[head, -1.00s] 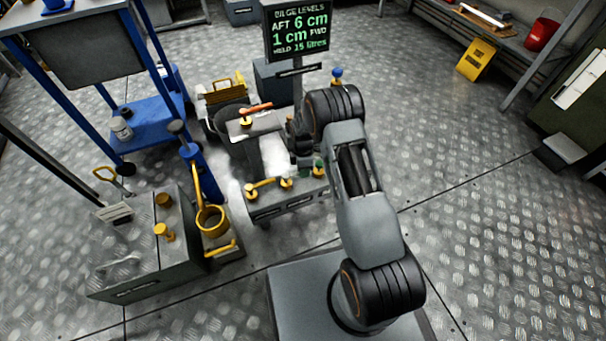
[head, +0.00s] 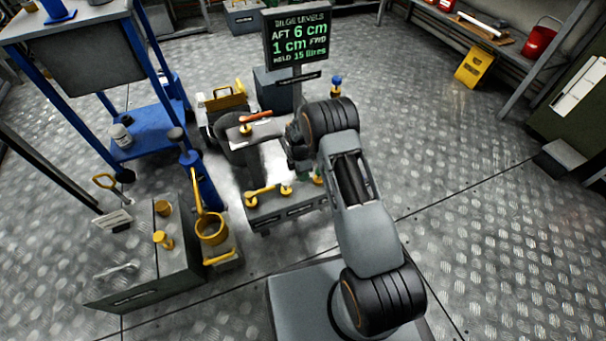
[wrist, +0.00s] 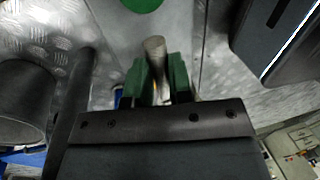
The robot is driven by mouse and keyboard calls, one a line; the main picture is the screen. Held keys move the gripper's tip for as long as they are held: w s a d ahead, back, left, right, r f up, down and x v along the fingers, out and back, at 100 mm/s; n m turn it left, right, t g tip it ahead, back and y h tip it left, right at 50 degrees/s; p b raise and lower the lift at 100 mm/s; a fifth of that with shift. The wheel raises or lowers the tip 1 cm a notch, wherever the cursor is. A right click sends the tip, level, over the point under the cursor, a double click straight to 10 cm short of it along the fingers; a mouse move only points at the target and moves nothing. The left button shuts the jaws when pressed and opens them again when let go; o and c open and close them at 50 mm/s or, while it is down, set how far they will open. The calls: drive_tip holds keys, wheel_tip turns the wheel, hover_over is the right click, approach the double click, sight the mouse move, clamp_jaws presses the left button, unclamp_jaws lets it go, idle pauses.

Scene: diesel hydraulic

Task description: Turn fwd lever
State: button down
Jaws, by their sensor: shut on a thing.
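In the wrist view, my gripper (wrist: 160,80) has its two green fingers closed on a short grey-brown rod (wrist: 155,48). I cannot tell from a label whether this rod is the fwd lever. A green round shape (wrist: 142,3) lies just beyond it. In the head view, my gripper (head: 303,173) is mostly hidden by my arm, above the back right of a low grey box (head: 285,213). The box carries yellow valve handles (head: 260,193). An orange-red lever (head: 256,116) on a grey pedestal stands behind and to the left, apart from my gripper.
A display (head: 298,38) reads AFT 6 cm and 1 cm FWD behind my arm. A grey cabinet (head: 140,275) and a yellow-handled pump (head: 210,228) stand at left, with a blue trolley (head: 150,125) behind. Open floor lies to the right.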

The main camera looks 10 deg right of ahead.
drive_tip(key=c, duration=1.2)
unclamp_jaws()
drive_tip(key=shift+w+a, duration=0.1)
drive_tip(key=shift+a, duration=0.05)
drive_tip(key=shift+o, duration=0.8)
wheel_tip(320, 180, up, 14)
drive_tip(key=w+p, duration=0.2)
drive_tip(key=p, duration=0.3)
drive_tip(key=shift+w+f, duration=0.2)
drive_tip(key=shift+w, duration=0.1)
drive_tip(key=shift+a+r, duration=0.1)
drive_tip(key=s+r+m+t+p, duration=0.1)
drive_tip(key=s+r+m+p, duration=0.35)
drive_tip(key=r, duration=0.75)
drive_tip(key=s+d+r+m+t+p, duration=0.1)
drive_tip(key=s+r+m+p, duration=0.1)
drive_tip(key=r+p, duration=0.75)
drive_tip(key=s+r+m+t+p, duration=0.1)
drive_tip(key=s+r+m+p, duration=0.25)
drive_tip(key=r, duration=1.15)
drive_tip(key=s+r+m+t+p, duration=0.2)
drive_tip(key=s+r+m+p, duration=0.7)
drive_tip(key=s+r+p, duration=0.5)
drive_tip(key=s+d+r, duration=0.1)
drive_tip(key=s+r, duration=0.2)
drive_tip(key=r, duration=0.1)
drive_tip(key=shift+r+m+t, duration=0.3)
drive_tip(key=shift+r+t, duration=0.1)
